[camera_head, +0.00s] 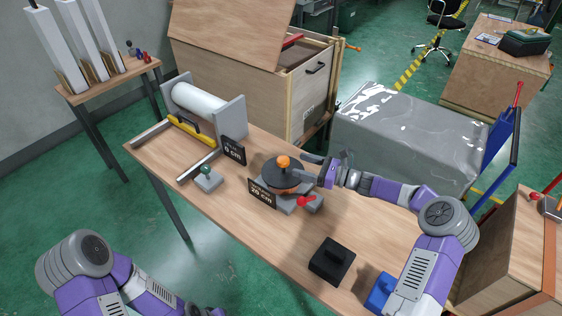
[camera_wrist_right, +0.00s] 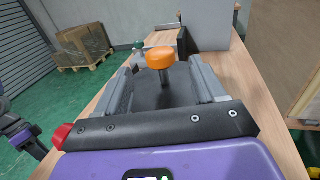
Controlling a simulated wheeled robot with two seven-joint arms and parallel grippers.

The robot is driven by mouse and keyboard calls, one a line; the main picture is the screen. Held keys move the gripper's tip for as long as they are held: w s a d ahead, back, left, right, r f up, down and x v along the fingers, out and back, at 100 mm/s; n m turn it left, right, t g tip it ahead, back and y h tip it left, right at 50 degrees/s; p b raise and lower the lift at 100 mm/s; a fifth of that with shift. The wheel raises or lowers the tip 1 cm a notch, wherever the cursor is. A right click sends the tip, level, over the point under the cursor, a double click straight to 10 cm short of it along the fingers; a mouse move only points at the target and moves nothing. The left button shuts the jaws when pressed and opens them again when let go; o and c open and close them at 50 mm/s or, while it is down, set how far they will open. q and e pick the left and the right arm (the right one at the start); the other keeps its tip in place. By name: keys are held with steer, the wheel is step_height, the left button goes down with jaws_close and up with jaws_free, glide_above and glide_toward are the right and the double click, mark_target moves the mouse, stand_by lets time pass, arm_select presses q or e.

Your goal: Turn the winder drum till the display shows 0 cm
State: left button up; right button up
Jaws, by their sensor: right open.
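The winder drum is a dark round disc (camera_head: 283,174) on a grey base, with an orange knob (camera_head: 283,162) standing up from it. A small black display (camera_head: 262,194) in front of it appears to read 20 cm. My right gripper (camera_head: 304,168) is open, coming in from the right at the disc. In the right wrist view its fingers lie on either side of the orange knob (camera_wrist_right: 160,58), with gaps showing; I cannot tell if they touch the disc. My left arm (camera_head: 90,285) is at the lower left; its gripper's jaws cannot be made out.
A white roll (camera_head: 198,103) between grey plates stands at the table's back left, with a yellow bar (camera_head: 185,130) before it. A second display (camera_head: 233,150) appears to read 0 cm. A red-knobbed part (camera_head: 305,201) and a black block (camera_head: 331,260) are nearby. The table's front middle is clear.

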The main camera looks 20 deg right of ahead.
mark_target(284, 159)
steer(key=x, duration=0.7)
steer(key=shift+w+a, duration=0.1)
steer(key=shift+a, duration=0.15)
steer(key=shift+c, duration=0.2)
jaws_close()
steer(key=shift+d, duration=0.15)
